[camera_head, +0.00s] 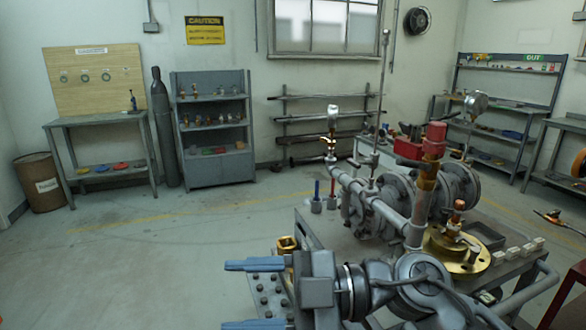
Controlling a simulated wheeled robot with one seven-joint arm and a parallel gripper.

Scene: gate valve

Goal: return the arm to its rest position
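My gripper (250,294) is at the bottom of the head view, its two blue fingers pointing left. The fingers are wide apart with nothing held between them, so it is open. My grey arm reaches in from the lower right and partly covers the front of the cart. The grey gate valve and pipe assembly (378,208) stands on the cart behind my arm, apart from the fingers as far as I can tell. A brass fitting (287,244) shows just behind the gripper.
The metal cart (318,238) also bears a brass flange (466,258) and small white blocks (518,252). A rack with several studs (268,290) lies beside my fingers. A shelf unit (213,125), workbench (100,120) and brown drum (40,182) line the walls. Floor at left is clear.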

